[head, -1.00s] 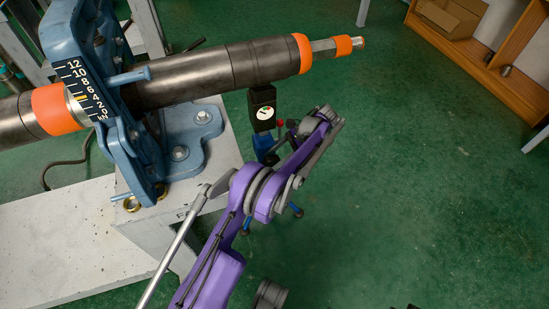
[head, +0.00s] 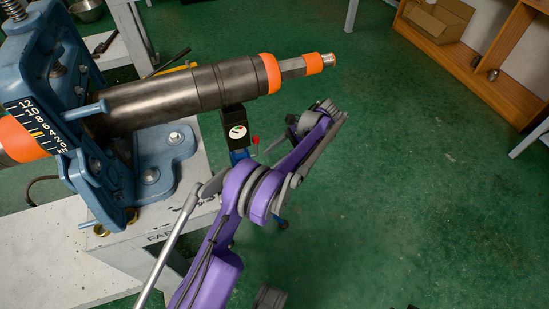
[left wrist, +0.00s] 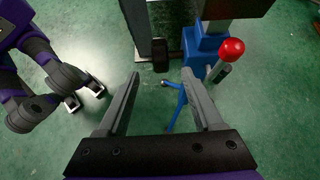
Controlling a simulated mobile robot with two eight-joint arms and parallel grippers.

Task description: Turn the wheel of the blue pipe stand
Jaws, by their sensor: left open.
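The blue pipe stand (head: 238,156) stands under the grey pipe (head: 190,92), with a black head, white dial and red-ball lever (head: 255,141). The left wrist view shows its blue body (left wrist: 203,45), the red ball (left wrist: 232,47) and thin blue legs (left wrist: 178,106). A black knob-like part (left wrist: 160,55) sits left of the blue body; I cannot tell if it is the wheel. My left gripper (left wrist: 161,73) is open and empty, its fingertips just short of this part and the blue body. In the head view my purple arm partly hides it.
A blue vise (head: 50,75) with a number scale holds the orange-banded pipe on a white bench (head: 130,240) at left. A wooden shelf (head: 470,60) with a cardboard box (head: 440,20) stands at upper right. The green floor at right is clear.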

